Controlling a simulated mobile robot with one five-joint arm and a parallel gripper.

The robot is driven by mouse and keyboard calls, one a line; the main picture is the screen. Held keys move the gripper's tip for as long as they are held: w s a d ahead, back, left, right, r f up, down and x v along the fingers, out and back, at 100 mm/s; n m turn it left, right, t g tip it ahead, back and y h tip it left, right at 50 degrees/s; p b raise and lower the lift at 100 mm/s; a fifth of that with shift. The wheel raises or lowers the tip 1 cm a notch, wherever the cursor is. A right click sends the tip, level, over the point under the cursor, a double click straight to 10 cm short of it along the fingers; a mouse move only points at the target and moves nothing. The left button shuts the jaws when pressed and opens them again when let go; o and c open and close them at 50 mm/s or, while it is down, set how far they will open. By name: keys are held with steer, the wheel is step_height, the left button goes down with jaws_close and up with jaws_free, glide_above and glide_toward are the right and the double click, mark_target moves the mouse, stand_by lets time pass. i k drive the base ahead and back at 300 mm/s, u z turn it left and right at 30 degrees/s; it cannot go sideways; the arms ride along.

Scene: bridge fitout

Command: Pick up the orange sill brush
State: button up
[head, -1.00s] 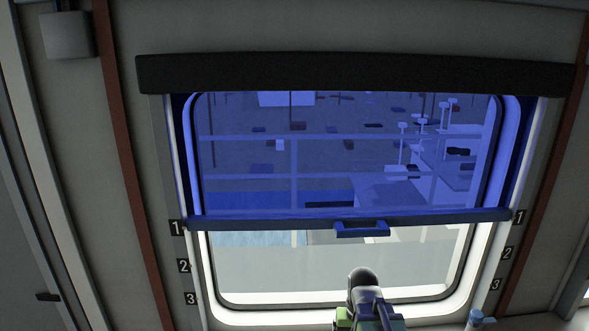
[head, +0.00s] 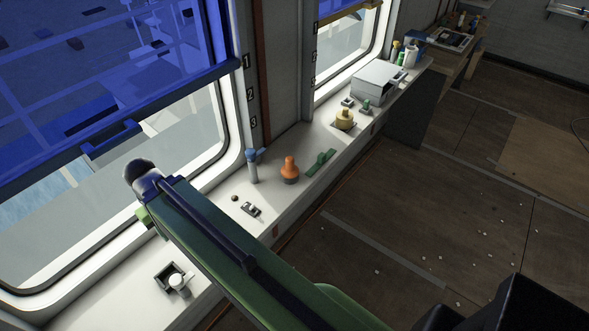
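The orange sill brush (head: 289,169) stands upright on the white window sill in the head view, with a dark band at its base. It stands between a blue-topped grey bottle (head: 252,166) on its left and a flat green item (head: 320,162) on its right. My green and blue arm reaches up from the bottom right to the left of the brush, ending in a dark rounded joint. No gripper fingers show, so whether my gripper is open or shut is hidden. Nothing of mine touches the brush.
The white sill (head: 222,211) also bears a small dark fitting (head: 250,209), a black square tray (head: 170,276), a yellow bell-shaped item (head: 344,119) and a grey box (head: 378,82).

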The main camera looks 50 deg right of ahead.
mark_target(290, 172)
steer(key=z, duration=1.55)
steer(key=i, duration=0.3)
steer(key=u, duration=0.15)
